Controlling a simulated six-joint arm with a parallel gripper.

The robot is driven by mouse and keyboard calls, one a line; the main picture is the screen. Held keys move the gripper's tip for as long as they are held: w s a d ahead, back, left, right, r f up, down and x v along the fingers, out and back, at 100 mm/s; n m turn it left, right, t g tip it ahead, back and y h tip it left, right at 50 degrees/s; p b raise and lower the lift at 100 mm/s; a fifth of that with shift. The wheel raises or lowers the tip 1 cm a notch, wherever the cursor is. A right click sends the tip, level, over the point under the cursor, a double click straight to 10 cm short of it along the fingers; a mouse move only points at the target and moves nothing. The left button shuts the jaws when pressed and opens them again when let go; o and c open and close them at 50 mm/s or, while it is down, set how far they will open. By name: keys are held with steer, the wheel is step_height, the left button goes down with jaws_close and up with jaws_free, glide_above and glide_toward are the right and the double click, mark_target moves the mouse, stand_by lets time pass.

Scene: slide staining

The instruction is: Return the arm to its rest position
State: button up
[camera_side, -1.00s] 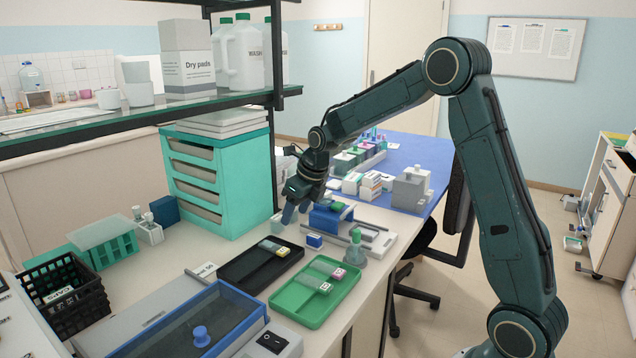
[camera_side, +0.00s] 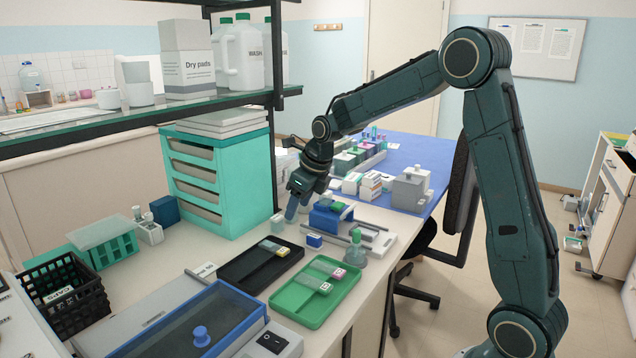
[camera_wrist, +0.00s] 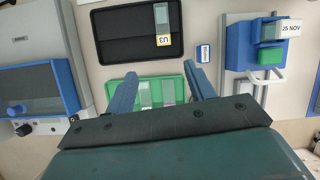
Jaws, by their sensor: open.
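My gripper (camera_side: 298,205) is over the bench in the side view, beside the blue staining block. In the wrist view its two blue fingers (camera_wrist: 158,90) are spread apart with nothing held between them. Below them lies the green tray (camera_wrist: 179,79), which holds slides; in the side view the green tray (camera_side: 284,305) is at the front of the bench. The black tray (camera_side: 233,274) lies beside it with a slide (camera_side: 268,248) in it. The blue block (camera_side: 325,219) stands right of the gripper. My arm is bent high at the elbow.
A teal drawer unit (camera_side: 215,185) stands left of the gripper. A glass shelf (camera_side: 130,115) with jugs and a box hangs over the bench. A blue-lidded machine (camera_side: 190,325) is at the front. A small bottle (camera_side: 355,250) stands near the bench edge. Open air lies above the trays.

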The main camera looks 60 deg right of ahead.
steer(key=s+a+r+n, duration=0.4)
steer(key=s+n, duration=0.3)
steer(key=n, duration=0.1)
steer(key=s+a+r+n, duration=0.45)
steer(key=s+n, duration=0.25)
steer(key=n, duration=0.2)
steer(key=s+a+n, duration=0.2)
steer(key=s+n, duration=0.6)
steer(key=s+a+f+n+t, duration=0.1)
steer(key=s+a+n, duration=0.1)
steer(key=s+n, duration=0.6)
steer(key=shift+s+n, duration=0.3)
steer(key=shift+n, duration=0.5)
